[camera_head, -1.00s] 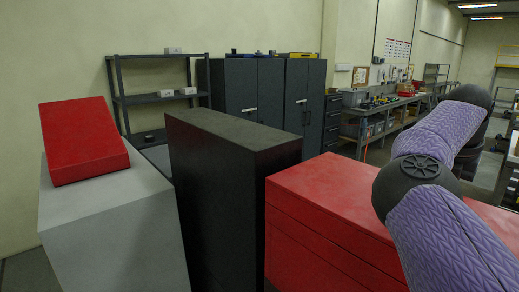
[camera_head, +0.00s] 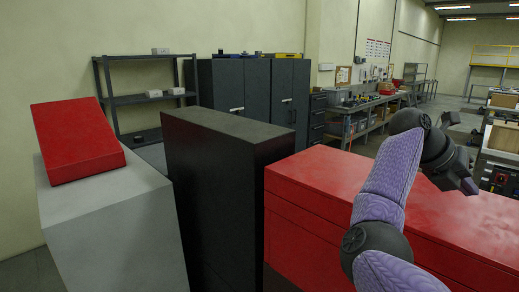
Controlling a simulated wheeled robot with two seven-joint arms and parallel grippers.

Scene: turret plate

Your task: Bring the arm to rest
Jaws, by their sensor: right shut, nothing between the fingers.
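My right arm (camera_head: 388,182), with purple sleeves and black joints, comes in from the lower right and is bent upward over the red cabinet. My right gripper (camera_head: 470,187) is at the end of the arm, dark and pointing down to the right, above the far right part of the red cabinet top. It is shut and empty, and I see nothing held by it. My left gripper is not in view.
A red cabinet (camera_head: 330,178) stands under my arm. Beside it are a tall black cabinet (camera_head: 215,160) and a grey cabinet (camera_head: 110,225) with a red box (camera_head: 75,140) on top. A shelf rack (camera_head: 130,99), dark lockers (camera_head: 240,90) and a workbench (camera_head: 350,125) stand behind.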

